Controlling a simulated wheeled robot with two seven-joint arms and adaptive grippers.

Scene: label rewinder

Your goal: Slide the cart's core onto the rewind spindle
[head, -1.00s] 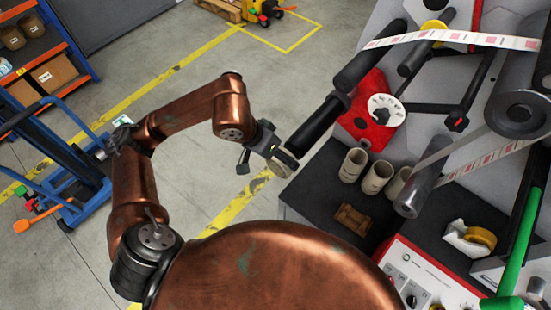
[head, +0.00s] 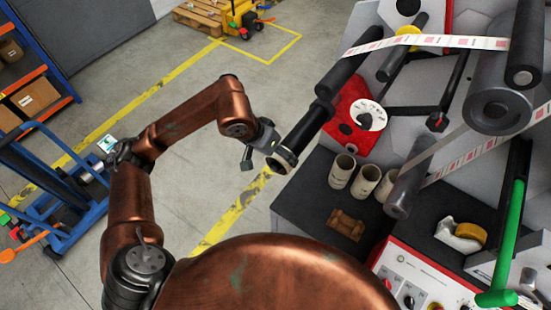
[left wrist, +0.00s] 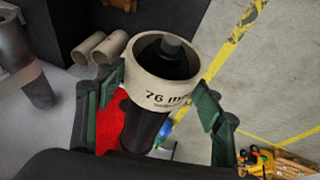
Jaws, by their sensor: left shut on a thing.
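The core (left wrist: 160,92) is a short pale cardboard ring marked "76 m…" in the left wrist view. My left gripper (left wrist: 159,82) has a dark green finger on each side of it and is shut on it. The black rewind spindle (left wrist: 140,132) runs into the core, and its dark end with a grey tip shows inside the ring. In the head view the core (head: 284,160) is around the free lower end of the spindle (head: 303,133), with much of the spindle bare behind it. My left gripper (head: 268,142) is beside it. My right gripper is not in view.
Several pale cores (head: 342,172) stand on the dark bench right of the spindle. A red plate with a white dial (head: 368,116) is behind them. A printed label web (head: 420,40) crosses the machine. The blue cart (head: 55,195) stands left on open floor.

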